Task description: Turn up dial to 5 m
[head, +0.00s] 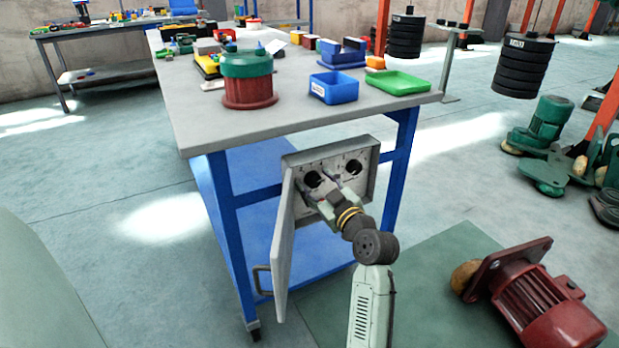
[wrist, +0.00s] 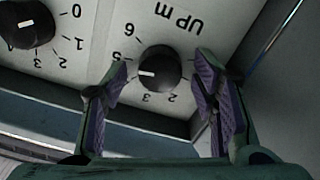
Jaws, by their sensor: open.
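The dial marked "UP m" (wrist: 160,70) is a black round knob with a white pointer line, on a pale panel (wrist: 215,25) seen upside down in the wrist view. The pointer faces left in that view, between the 5 and the 3; the figure there is hidden by a finger. In the head view this dial (head: 312,179) is the left one on the box. My gripper (wrist: 162,72) is open, one finger on each side of the knob, with visible gaps. My gripper (head: 315,184) also shows at the box in the head view.
A second dial (wrist: 27,24) sits beside it, also on the right of the box in the head view (head: 353,167). The box's door (head: 286,235) hangs open left of my arm. A grey tabletop (head: 300,112) is above; a red motor (head: 535,295) lies on the floor at right.

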